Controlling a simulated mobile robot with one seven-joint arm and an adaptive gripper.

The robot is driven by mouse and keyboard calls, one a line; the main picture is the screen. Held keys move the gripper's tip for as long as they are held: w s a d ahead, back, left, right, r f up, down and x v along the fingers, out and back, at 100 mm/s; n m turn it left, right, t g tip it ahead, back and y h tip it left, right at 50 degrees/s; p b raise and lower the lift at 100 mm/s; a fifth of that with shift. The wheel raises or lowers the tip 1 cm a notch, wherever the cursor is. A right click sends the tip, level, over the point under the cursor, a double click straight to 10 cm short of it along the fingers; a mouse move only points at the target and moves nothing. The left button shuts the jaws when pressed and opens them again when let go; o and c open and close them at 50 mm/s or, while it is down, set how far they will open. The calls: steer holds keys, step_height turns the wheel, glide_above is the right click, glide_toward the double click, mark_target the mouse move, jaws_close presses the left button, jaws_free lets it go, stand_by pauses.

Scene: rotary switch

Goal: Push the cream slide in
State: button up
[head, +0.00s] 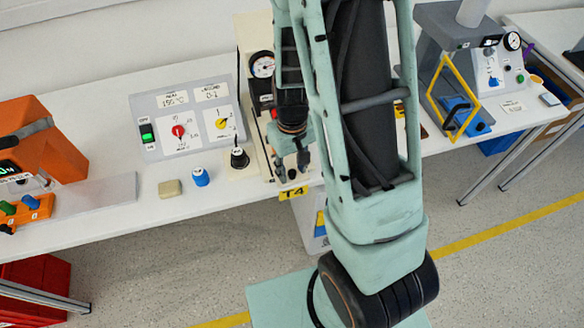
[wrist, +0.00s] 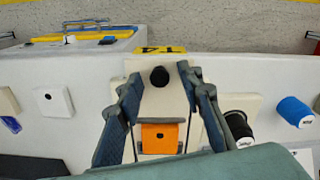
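A cream slide (wrist: 172,103) with a round black knob (wrist: 160,76) at its outer end lies between my fingers in the wrist view. An orange block (wrist: 160,137) with a dark slot sits on the cream part, nearer the palm. In the head view the slide's front end (head: 287,185) shows just behind the yellow T4 label, below the cream machine (head: 245,50). My gripper (wrist: 160,80) is open, with one finger on each side of the slide and knob. It also shows in the head view (head: 292,171), pointing down. Whether the fingers touch the slide cannot be told.
A black knob (head: 239,157), a blue knob (head: 200,177) and a beige block (head: 170,188) stand left of my gripper. A grey control panel (head: 186,118) is behind them. A grey machine with a yellow frame (head: 452,90) stands right. The table's front edge is close.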

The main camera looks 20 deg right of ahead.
steer(key=shift+c, duration=0.6)
jaws_close()
steer(key=w+b, duration=0.1)
steer(key=w, duration=0.7)
steer(key=shift+w, duration=0.35)
steer(key=shift+o, duration=0.6)
jaws_free()
